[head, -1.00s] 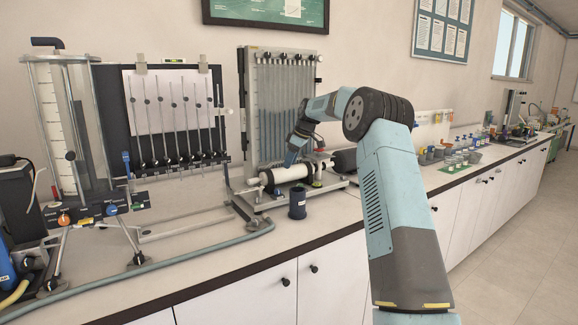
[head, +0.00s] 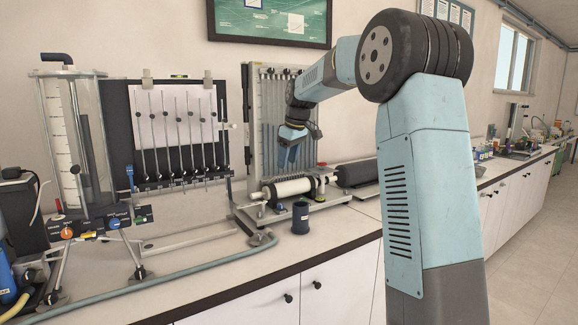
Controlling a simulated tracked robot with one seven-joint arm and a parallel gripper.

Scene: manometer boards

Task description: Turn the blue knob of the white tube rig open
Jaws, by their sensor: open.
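The white tube rig has a white horizontal tube (head: 292,188) with dark ends, lying on a low metal base in front of a grey manometer board. A small blue spot low on the tube's front, perhaps the blue knob (head: 279,207), is too small to tell its setting. My gripper (head: 288,162) points down above and behind the white tube, apart from it. It is open and appears empty; its fingers are small in this view.
A dark cup (head: 300,217) stands at the bench edge before the tube. At left, a clear-column rig (head: 72,140) has its own orange knob and blue knob (head: 114,223). A grey hose (head: 190,268) runs along the bench front. A black cylinder (head: 357,172) lies right of the tube.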

